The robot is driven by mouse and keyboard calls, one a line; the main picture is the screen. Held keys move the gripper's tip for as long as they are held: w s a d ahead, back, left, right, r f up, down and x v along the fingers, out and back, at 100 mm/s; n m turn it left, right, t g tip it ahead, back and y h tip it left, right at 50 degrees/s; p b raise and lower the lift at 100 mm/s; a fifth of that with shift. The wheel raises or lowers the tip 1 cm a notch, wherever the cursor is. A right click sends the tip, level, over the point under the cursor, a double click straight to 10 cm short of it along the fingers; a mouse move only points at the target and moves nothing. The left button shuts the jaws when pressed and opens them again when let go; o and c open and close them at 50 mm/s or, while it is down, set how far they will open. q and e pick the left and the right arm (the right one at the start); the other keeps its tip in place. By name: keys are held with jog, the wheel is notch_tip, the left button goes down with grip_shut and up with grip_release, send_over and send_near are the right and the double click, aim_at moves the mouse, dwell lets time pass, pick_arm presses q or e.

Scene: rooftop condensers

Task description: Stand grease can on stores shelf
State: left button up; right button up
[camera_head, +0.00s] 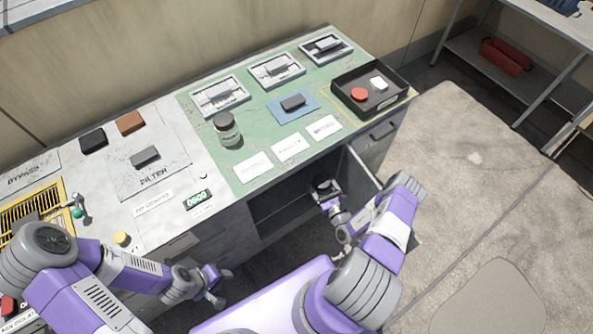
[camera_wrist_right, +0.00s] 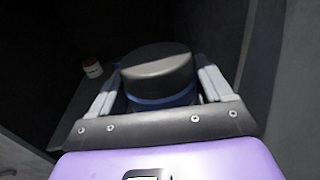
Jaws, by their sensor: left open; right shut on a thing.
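My right gripper (camera_head: 326,192) reaches into the open cabinet under the bench. It is shut on the grease can, a round can with a dark grey lid (camera_wrist_right: 157,68) and a blue band below it. In the head view only the can's dark top (camera_head: 322,184) shows between the fingers. The can looks upright; whether its base touches the shelf is hidden. The stores shelf (camera_head: 268,212) seems to be the dark cabinet interior. My left gripper (camera_head: 217,284) is open and empty in front of the bench, to the left of the cabinet.
A small red and white container (camera_wrist_right: 92,67) stands deeper in the cabinet, left of the can. The open cabinet door (camera_head: 362,170) is close to my right arm. The floor at right is clear.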

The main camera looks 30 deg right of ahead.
jog(key=w+a+b, duration=0.1)
jog(key=w+b, duration=0.2)
jog(key=w, duration=1)
notch_tip(320, 180, down, 7)
jog(key=b, duration=0.3)
jog(key=shift+s+b, duration=0.15)
jog(key=shift+b, duration=0.25)
jog(key=shift+w+f, duration=0.1)
jog(key=shift+w, duration=0.1)
jog(key=o, duration=1.2)
